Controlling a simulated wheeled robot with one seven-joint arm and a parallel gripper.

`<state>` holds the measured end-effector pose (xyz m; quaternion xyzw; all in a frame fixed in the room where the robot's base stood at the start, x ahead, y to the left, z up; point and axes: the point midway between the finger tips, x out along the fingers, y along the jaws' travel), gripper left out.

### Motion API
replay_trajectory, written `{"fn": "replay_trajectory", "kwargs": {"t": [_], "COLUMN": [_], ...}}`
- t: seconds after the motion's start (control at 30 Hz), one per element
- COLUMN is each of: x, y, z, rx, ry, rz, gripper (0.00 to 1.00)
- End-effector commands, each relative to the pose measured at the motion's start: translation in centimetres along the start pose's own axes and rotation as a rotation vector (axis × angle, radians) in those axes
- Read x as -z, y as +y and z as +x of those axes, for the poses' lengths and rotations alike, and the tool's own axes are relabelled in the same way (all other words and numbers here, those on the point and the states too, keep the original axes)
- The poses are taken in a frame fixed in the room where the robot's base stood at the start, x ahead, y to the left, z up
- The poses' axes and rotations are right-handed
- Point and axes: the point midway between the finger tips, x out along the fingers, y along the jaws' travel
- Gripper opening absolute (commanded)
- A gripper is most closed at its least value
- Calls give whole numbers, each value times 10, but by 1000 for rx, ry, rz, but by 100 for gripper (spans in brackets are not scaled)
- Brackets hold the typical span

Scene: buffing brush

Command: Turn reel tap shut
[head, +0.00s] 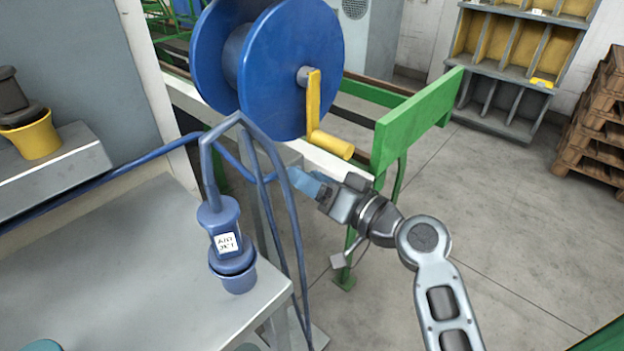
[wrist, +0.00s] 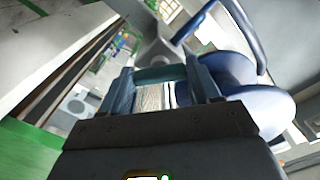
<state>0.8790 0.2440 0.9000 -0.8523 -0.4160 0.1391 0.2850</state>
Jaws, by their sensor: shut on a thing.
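My gripper (head: 298,180) is just below the blue hose reel (head: 285,75), at the end of the bench rail. In the wrist view its two fingers (wrist: 162,82) stand either side of a teal bar (wrist: 160,74), which they grip; I take this to be the reel tap's handle. The tap is hidden behind the fingers in the head view, so its angle cannot be told there. The reel has a yellow crank (head: 313,100) with its handle above my gripper. Blue hose runs down beside the fingers.
A blue labelled tool (head: 220,222) stands in a blue holder on the grey bench (head: 130,260). A green panel (head: 415,120) rises right of my gripper. A yellow pot (head: 35,137) sits on a ledge at left. Pallets (head: 600,115) and shelving (head: 510,70) stand behind; floor at right is clear.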

Motion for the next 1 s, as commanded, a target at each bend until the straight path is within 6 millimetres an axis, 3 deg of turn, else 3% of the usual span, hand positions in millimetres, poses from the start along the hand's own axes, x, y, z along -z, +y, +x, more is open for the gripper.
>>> {"fn": "replay_trajectory", "kwargs": {"t": [0.6, 1.0], "x": [1, 1], "y": [0, 0], "z": [0, -1], "rx": [-2, -2], "ry": [-1, 1], "rz": [580, 850], "gripper": [31, 31]}}
